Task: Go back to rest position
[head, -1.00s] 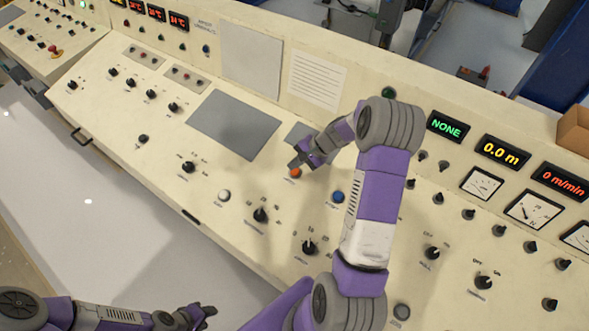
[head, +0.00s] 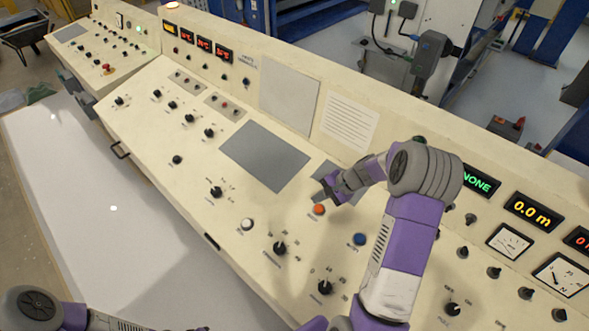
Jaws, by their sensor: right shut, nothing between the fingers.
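My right arm reaches up over the control panel (head: 270,215) from the bottom right in the head view. My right gripper (head: 328,193) is shut and empty, just above and to the right of the orange button (head: 319,209). I cannot tell whether it touches the panel. My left arm comes in at the bottom left. Only a dark tip of my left gripper (head: 200,328) shows at the bottom edge, and its fingers are cut off.
A blue button (head: 360,239), a white button (head: 247,224) and several black knobs sit on the panel. Lit displays, such as the yellow one (head: 533,210), line the raised back. Grey floor (head: 120,240) is clear to the left.

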